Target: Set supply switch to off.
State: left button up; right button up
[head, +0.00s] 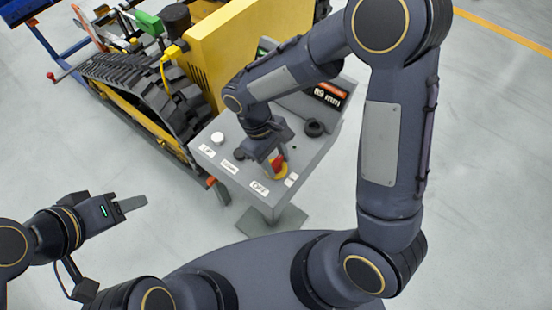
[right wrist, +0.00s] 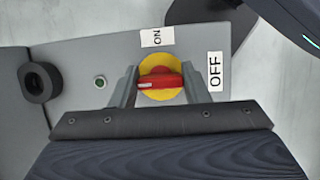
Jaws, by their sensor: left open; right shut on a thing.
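The supply switch (head: 278,163) is a red handle on a yellow disc, on the grey control box (head: 225,172). In the right wrist view the red handle (right wrist: 160,82) lies crosswise, with a white mark at its left end. The ON label (right wrist: 157,37) is above the disc and the OFF label (right wrist: 215,71) is to its right. My right gripper (right wrist: 161,84) is shut on the switch handle, one finger at each end. In the head view the right gripper (head: 273,160) partly hides the switch. My left gripper (head: 130,203) is open and empty, away from the box.
The box also carries a white UP button (head: 217,138), a DOWN button (head: 239,155), a black ring (head: 314,128) and a display (head: 329,94) reading about 89 mm. A yellow tracked machine (head: 200,55) stands behind left. The floor at right is clear.

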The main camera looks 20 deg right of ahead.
dwell(0.4)
jog(key=o, duration=1)
jog(key=v, duration=0.8)
jog(key=shift+b, duration=0.4)
jog(key=shift+f, duration=0.1)
jog(key=s+d+r+m+t+y, duration=0.2)
jog(key=s+d+m+t, duration=0.1)
jog(key=s+d, duration=0.1)
jog(key=s+d+r+m+t+y, duration=0.2)
jog(key=s+d+m+t, duration=0.1)
jog(key=s+d, duration=0.1)
jog(key=s+d+r+m+t+y, duration=0.2)
jog(key=s+d+m+t, duration=0.1)
jog(key=s+d, duration=0.1)
jog(key=shift+s+d+r+y, duration=0.3)
jog(key=shift+s+d+r, duration=0.05)
jog(key=shift+d+r, duration=0.05)
